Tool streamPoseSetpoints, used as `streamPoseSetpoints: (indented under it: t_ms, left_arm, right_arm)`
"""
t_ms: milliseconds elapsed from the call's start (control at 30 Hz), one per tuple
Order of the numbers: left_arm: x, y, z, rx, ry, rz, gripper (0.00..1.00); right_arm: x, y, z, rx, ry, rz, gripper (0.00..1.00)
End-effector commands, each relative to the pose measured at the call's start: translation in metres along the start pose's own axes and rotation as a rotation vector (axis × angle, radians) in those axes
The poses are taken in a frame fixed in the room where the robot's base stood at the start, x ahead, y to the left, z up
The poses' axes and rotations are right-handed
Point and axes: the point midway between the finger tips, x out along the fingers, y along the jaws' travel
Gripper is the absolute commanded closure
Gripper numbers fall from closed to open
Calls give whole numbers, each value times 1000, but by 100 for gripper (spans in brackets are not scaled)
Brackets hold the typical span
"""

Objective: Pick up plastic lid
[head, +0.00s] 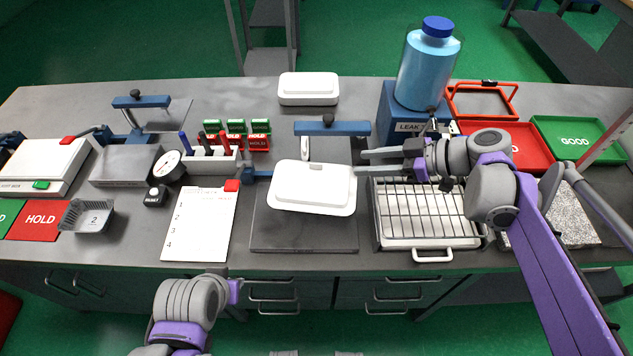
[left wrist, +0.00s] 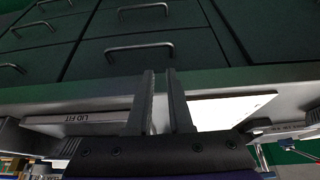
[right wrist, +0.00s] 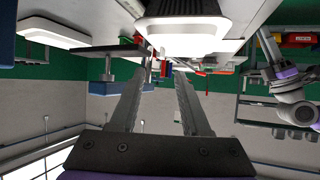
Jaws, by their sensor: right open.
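A white plastic lid (head: 313,187) with rounded corners sits in the middle of the bench, over the dark mat (head: 300,235). In the right wrist view the white lid (right wrist: 190,47) shows against a dark ribbed tray (right wrist: 190,8). My right gripper (head: 364,162) is open and empty, its fingers pointing left just off the lid's back right corner. It also shows in the right wrist view (right wrist: 160,75). My left gripper (left wrist: 160,75) is partly open and empty in front of the bench, facing the drawers. Its fingertips are not clear in the head view.
Another white lidded piece (head: 308,88) stands at the back. A wire rack (head: 425,213) lies right of the lid, below my right forearm. A blue press frame (head: 332,128) stands behind the lid. A blue bottle (head: 428,65) stands behind my right gripper. A checklist (head: 200,222) lies left.

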Motion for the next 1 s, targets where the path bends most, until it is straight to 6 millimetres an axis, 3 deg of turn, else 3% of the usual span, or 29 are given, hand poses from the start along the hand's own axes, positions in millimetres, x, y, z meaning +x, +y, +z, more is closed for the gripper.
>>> streamPoseSetpoints:
  t_ms: [300, 533, 733, 1000]
  left_arm:
    - [3, 0, 2, 0, -1, 0, 81]
    - [4, 0, 2, 0, -1, 0, 81]
    - [5, 0, 3, 0, -2, 0, 81]
    - [5, 0, 4, 0, -2, 0, 81]
  right_arm:
    - [44, 1, -3, -8, 12, 0, 53]
    - [63, 0, -4, -8, 12, -1, 53]
    - [94, -2, -6, -8, 12, -1, 53]
    - [106, -2, -6, -7, 11, 4, 53]
